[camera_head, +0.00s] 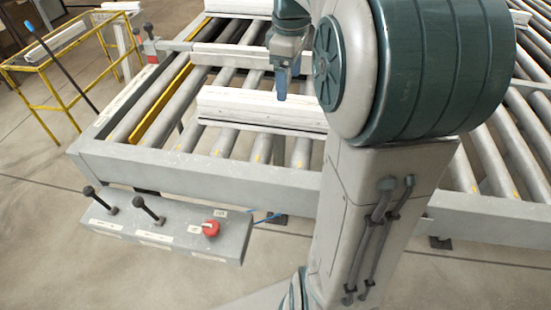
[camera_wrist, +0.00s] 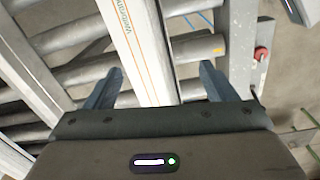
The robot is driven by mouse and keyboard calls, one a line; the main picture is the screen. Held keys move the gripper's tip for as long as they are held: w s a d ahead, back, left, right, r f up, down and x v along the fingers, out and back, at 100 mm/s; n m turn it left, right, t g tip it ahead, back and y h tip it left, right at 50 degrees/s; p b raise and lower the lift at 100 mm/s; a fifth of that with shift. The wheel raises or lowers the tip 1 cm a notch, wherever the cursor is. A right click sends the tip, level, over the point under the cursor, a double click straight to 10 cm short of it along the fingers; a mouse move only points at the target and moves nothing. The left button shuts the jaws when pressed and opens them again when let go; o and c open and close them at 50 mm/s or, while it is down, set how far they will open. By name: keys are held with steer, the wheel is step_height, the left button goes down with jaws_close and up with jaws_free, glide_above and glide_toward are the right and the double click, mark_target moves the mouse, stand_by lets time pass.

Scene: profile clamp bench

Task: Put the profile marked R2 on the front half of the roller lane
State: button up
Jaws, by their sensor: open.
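A white profile (camera_head: 255,104) lies across the rollers in the front part of the roller lane (camera_head: 240,176). My gripper (camera_head: 281,88) is above it, pointing down, and is open. A second pale profile (camera_head: 238,7) lies farther back, partly cut off and hidden by my arm. I cannot read an R2 mark on either.
A control box (camera_head: 165,228) with two black levers and a red knob (camera_head: 211,228) stands at the lane's front. A yellow strip (camera_head: 170,106) runs along the left side. A yellow rack (camera_head: 35,92) stands at the left. Bare rollers (camera_head: 140,112) show left of the front profile.

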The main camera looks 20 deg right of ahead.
steer(key=s+a+f+m+t, duration=0.1)
steer(key=s+a+f+m, duration=0.2)
steer(key=s, duration=0.2)
steer(key=s+a+f+m, duration=0.3)
steer(key=s+a+f, duration=0.1)
steer(key=s, duration=0.2)
steer(key=s+a+f+m+t, duration=0.1)
steer(key=s+a+f+m, duration=0.2)
steer(key=s+a, duration=0.1)
steer(key=shift+s+a+f+t, duration=0.1)
steer(key=shift+s+f+t, duration=0.2)
steer(key=shift+s, duration=0.55)
